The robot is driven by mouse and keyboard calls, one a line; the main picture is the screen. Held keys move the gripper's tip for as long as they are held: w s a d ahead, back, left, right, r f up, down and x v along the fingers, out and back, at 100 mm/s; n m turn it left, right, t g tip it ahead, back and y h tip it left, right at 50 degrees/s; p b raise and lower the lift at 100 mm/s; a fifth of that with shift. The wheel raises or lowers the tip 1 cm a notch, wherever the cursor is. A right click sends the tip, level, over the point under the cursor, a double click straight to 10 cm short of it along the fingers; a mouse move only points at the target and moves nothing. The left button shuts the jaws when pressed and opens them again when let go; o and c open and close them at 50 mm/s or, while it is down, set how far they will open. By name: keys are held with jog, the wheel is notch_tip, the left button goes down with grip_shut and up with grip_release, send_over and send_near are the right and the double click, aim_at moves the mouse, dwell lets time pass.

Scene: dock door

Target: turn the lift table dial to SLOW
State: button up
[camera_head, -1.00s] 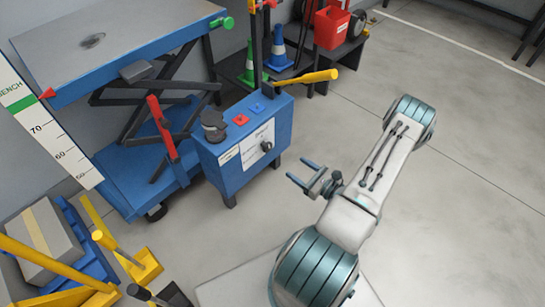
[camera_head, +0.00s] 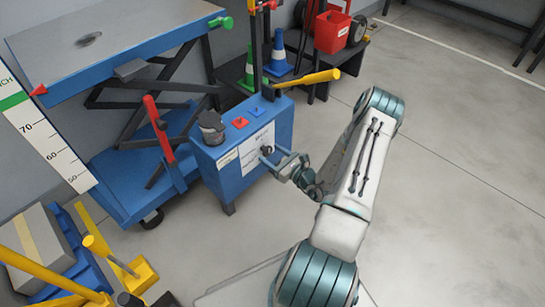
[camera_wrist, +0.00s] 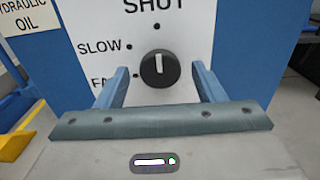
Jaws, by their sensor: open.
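The dial is a round black knob (camera_wrist: 160,69) with a white pointer line, set on a white label plate (camera_wrist: 190,25) on the front of the blue control box (camera_head: 225,180). In the wrist view its pointer stands upright, toward the dot under SHUT. SLOW is printed at the upper left of the knob with a dot beside it, and a partly hidden word starting "FA" is below. My gripper (camera_wrist: 160,88) is open, its two blue-grey fingers on the left and right of the knob. I cannot tell whether they touch it. In the head view the gripper (camera_head: 270,162) partly covers the dial.
Red and blue buttons (camera_head: 240,122) and a dark jar-like part (camera_head: 211,128) sit on the box top. The blue lift table (camera_head: 110,50) stands to the left. Floor (camera_head: 460,180) on the right is clear.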

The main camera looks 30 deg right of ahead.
jog(key=shift+w, duration=0.15)
jog(key=c, duration=1)
jog(key=shift+o, duration=0.2)
